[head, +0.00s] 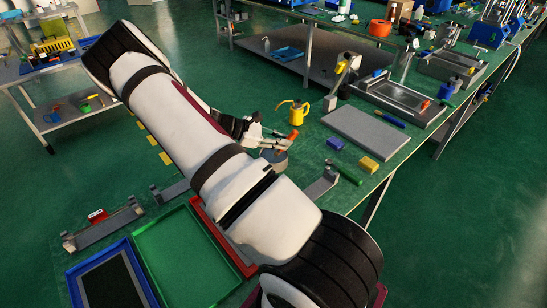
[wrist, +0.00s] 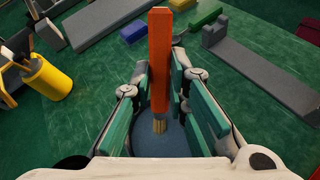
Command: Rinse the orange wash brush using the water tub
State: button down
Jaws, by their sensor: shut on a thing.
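The orange wash brush (wrist: 160,62) stands between the finger pads of my gripper (wrist: 158,88), which is shut on it. Its tan bristles (wrist: 159,126) point down over the round water tub (wrist: 181,142), with blue-grey inside. I cannot tell whether the bristles touch the water. In the head view my gripper (head: 277,140) is just above the tub (head: 275,164), and a little of the orange brush (head: 293,134) shows. My arm hides part of the bench around them.
A yellow can (head: 298,113) stands close behind the tub. A green tray (head: 176,238) and blue-rimmed tray (head: 72,290) are at the front left.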

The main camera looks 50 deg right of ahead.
jog(key=shift+r+p, duration=1.15)
jog(key=shift+r, duration=2.1)
